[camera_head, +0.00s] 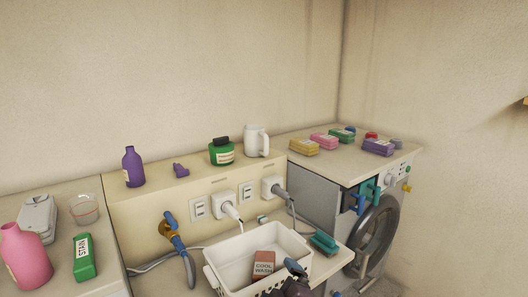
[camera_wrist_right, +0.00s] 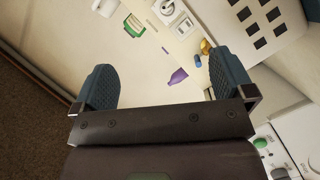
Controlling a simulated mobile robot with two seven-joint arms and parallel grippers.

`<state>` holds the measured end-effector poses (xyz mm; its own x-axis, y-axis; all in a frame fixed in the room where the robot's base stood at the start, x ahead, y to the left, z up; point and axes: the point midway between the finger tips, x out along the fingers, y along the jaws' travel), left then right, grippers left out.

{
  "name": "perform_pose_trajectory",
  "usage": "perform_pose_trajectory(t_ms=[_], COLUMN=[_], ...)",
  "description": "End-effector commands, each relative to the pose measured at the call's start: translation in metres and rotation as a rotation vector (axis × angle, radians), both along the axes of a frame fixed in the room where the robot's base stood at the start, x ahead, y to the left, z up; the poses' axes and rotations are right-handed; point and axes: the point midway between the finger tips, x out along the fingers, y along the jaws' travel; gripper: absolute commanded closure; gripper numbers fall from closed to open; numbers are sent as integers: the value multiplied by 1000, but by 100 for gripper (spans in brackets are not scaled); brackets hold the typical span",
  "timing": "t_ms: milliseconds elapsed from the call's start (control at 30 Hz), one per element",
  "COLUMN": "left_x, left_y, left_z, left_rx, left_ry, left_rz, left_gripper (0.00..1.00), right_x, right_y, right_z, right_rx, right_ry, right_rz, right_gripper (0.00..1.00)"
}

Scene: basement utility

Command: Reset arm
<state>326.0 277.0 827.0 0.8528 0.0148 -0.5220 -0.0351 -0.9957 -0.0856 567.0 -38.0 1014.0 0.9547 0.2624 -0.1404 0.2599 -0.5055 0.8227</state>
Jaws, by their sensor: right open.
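My right gripper (camera_wrist_right: 160,60) is open in the right wrist view, with its two blue pads wide apart and nothing between them. Its dark body (camera_head: 290,287) and a blue finger show at the bottom edge of the head view, in front of the white basket (camera_head: 225,264). The basket holds a brown box labelled "COOL WASH" (camera_head: 264,264). My left gripper is in neither view.
A washing machine (camera_head: 340,190) stands right, with several coloured packs on top. A pink bottle (camera_head: 26,257) and green "STAIN" box (camera_head: 84,257) are at left. A purple bottle (camera_head: 133,168), green jar (camera_head: 221,152) and white jug (camera_head: 256,141) stand on the back ledge.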

Motion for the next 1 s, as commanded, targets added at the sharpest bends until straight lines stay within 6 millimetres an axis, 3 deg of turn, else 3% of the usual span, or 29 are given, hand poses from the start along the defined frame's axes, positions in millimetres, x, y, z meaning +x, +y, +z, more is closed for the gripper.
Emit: perform_pose_trajectory(t_ms=[100, 300, 433, 600, 800, 1000], left_x=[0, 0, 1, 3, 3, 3], left_y=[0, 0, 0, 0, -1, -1], left_z=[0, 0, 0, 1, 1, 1], left_rx=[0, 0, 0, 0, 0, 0], left_ry=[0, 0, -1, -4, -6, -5], left_rz=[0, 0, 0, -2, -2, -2], left_gripper=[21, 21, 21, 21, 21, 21], right_x=[-24, -75, -118, -180, -229, -240], right_y=[-47, -122, -169, -218, -238, -239], right_z=[-31, -79, -110, -150, -180, -186], right_rx=[344, 731, 826, 823, 794, 789], right_ry=[131, 270, 327, 399, 468, 487], right_rz=[-73, -224, -331, -468, -550, -564], right_gripper=[0, 0, 0, 0, 0, 0])
